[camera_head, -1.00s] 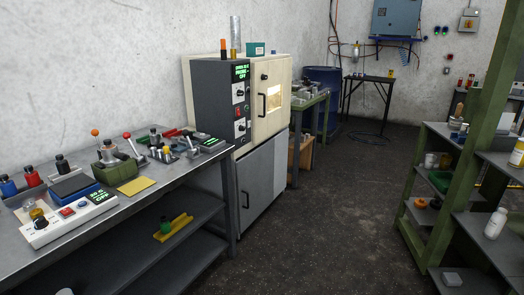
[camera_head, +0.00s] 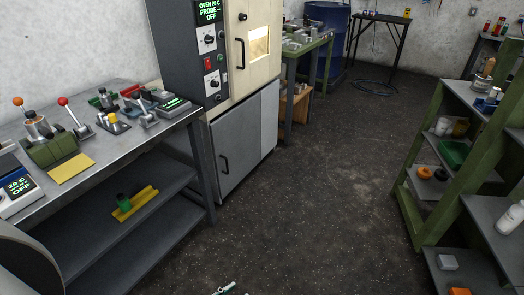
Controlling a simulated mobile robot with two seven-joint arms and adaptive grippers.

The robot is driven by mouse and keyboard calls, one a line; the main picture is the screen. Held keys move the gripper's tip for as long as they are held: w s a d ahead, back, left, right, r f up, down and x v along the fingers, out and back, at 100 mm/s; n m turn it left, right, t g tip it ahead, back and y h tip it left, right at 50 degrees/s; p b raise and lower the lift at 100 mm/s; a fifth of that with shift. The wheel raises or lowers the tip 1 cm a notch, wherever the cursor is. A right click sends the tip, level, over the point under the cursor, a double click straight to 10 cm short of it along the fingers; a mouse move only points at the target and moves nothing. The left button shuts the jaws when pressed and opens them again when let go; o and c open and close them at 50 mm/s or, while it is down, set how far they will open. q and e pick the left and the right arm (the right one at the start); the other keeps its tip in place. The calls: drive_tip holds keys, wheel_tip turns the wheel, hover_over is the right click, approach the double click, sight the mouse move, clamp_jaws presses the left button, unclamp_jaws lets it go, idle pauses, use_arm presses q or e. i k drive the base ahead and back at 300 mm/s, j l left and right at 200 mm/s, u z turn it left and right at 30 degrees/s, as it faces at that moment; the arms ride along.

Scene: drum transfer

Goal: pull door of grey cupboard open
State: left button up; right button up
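The grey cupboard (camera_head: 262,112) stands under the cream oven, at the right end of the workbench. Its grey door (camera_head: 238,150) looks shut, flush with the front. A dark upright handle (camera_head: 224,165) sits near the door's left edge. Nothing touches the handle or the door. Neither gripper can be made out. A curved dark grey shape at the lower left corner may be part of my own arm. A small pale and green piece is cut off at the bottom edge, and I cannot tell what it is.
The oven (camera_head: 240,80) has its own handle. The workbench (camera_head: 110,150) with tools stands on the left, and its lower shelf holds a yellow holder (camera_head: 135,205). A green-framed shelf (camera_head: 405,215) stands on the right. The dark floor (camera_head: 310,200) between is clear.

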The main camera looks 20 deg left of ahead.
sight(236, 136)
drive_tip(key=i+l, duration=0.1)
drive_tip(key=i, duration=0.6)
drive_tip(key=i+l+u, duration=0.1)
drive_tip(key=i, duration=0.6)
drive_tip(key=i+l+u, duration=0.1)
drive_tip(key=i+u, duration=0.25)
drive_tip(key=i+l+u, duration=0.15)
drive_tip(key=u, duration=0.2)
drive_tip(key=i+l+u, duration=0.2)
drive_tip(key=u, duration=0.15)
drive_tip(key=i+l+u, duration=0.45)
drive_tip(key=l+u, duration=0.25)
drive_tip(key=l, duration=0.15)
drive_tip(key=i+l+u, duration=0.2)
drive_tip(key=l, duration=0.15)
